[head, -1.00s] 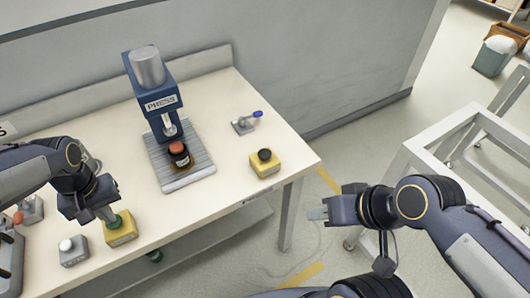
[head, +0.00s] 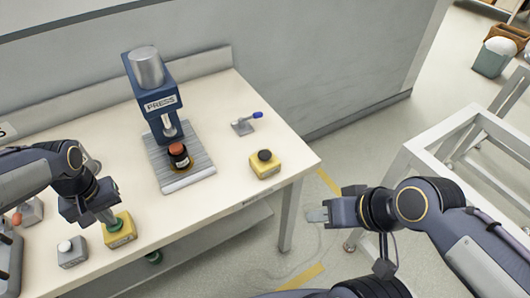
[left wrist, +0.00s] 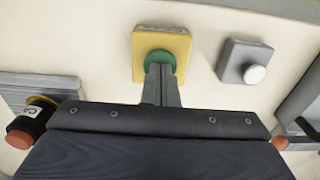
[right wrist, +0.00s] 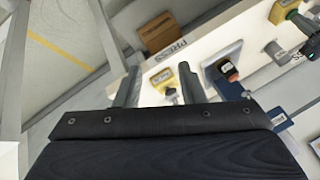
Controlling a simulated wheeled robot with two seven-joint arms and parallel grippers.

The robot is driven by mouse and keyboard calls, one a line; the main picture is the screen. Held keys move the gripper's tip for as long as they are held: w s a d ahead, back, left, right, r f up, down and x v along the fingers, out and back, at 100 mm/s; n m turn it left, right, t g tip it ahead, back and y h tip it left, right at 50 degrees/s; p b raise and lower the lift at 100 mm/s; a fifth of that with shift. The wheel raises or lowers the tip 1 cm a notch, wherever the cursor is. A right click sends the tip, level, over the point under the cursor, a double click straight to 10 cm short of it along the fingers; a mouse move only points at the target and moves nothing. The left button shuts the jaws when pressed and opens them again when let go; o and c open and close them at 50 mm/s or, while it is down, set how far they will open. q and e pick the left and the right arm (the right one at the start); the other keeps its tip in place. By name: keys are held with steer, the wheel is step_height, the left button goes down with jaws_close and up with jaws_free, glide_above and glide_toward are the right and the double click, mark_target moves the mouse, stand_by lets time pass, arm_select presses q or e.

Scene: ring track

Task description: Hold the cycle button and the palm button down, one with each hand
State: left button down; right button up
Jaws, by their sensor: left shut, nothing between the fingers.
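A yellow box (head: 122,238) with a green button (head: 115,225) sits near the table's front edge at the left. My left gripper (head: 108,218) is shut and empty, fingers pointing down onto the green button. In the left wrist view its fingertips overlap the green button (left wrist: 160,58) and seem to touch it; I cannot tell how far it is pressed. A second yellow box (head: 266,170) with a black button (head: 264,155) stands near the table's right corner. My right gripper (head: 317,214) is open and empty, beyond the table's right edge and clear of that box.
A blue press (head: 160,103) stands at the back, with a red-topped black part (head: 178,158) on its grey plate. A blue-handled lever (head: 245,124) is behind the second box. A grey box with a white button (head: 72,252) sits left of the green button. A metal frame (head: 425,150) stands right.

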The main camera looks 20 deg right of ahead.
steer(key=shift+w+d+r, duration=0.1)
steer(key=shift+w+r, duration=0.15)
steer(key=shift+w, duration=0.05)
steer(key=c, duration=0.5)
steer(key=shift+n+g, duration=0.6)
steer(key=shift+g, duration=0.2)
steer(key=w+r, duration=0.2)
steer(key=w, duration=0.1)
steer(key=w+d, duration=0.1)
steer(key=w, duration=0.1)
steer(key=shift+w+r, duration=0.1)
steer(key=shift+r, duration=0.3)
jaws_close()
steer(key=n+g+h, duration=0.3)
steer(key=g+h, duration=0.1)
glide_toward(265, 153)
steer(key=shift+f, duration=2.7)
steer(key=shift+f, duration=1.4)
